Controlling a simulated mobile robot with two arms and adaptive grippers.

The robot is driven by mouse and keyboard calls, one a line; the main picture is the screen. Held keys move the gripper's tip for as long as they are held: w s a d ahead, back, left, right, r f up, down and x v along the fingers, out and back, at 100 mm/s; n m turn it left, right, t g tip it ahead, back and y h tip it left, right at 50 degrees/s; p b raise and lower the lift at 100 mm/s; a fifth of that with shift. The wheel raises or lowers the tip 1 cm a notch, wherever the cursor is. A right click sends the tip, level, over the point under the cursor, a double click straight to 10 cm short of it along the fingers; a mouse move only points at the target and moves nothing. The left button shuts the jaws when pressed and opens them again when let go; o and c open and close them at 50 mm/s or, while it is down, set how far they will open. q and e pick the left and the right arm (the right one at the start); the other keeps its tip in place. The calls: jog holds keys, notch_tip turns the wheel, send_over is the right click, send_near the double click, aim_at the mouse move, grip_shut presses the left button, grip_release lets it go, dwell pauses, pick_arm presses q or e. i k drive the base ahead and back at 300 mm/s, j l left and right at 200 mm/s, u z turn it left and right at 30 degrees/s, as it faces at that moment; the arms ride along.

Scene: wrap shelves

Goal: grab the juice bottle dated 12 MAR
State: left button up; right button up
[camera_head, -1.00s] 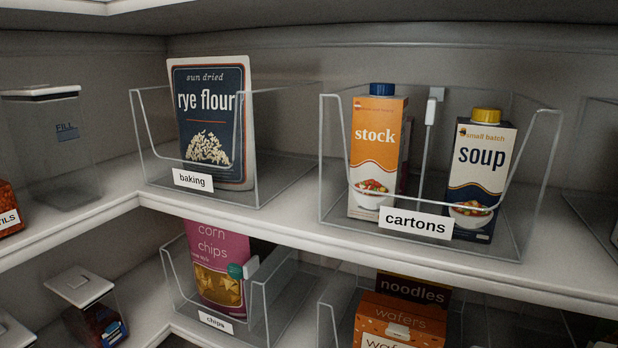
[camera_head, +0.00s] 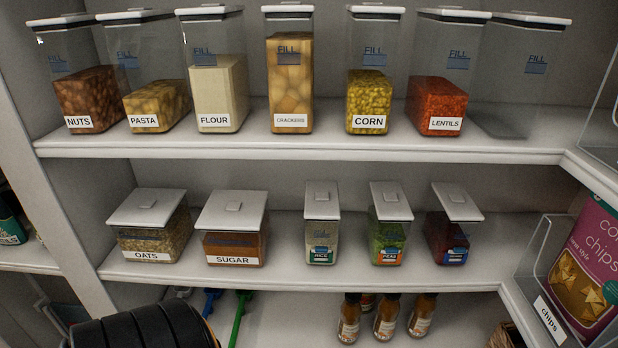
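Several small bottles with dark caps, orange-brown contents and pale labels stand at the bottom of the head view, below the lower shelf. The left bottle (camera_head: 348,320), the middle bottle (camera_head: 385,320) and the right bottle (camera_head: 421,318) are in front, and part of another shows behind them. Their labels are too small to read, so I cannot tell whether they are juice or see any date. Neither of my grippers is in view.
The upper shelf (camera_head: 300,148) holds a row of clear lidded containers, including crackers (camera_head: 290,85). The lower shelf (camera_head: 290,272) holds shorter ones, including sugar (camera_head: 233,245). A bin labelled chips (camera_head: 550,318) stands at right. Blue and green handles (camera_head: 238,318) show low left.

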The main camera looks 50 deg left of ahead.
aim_at(348, 332)
jog(key=u, duration=1.25)
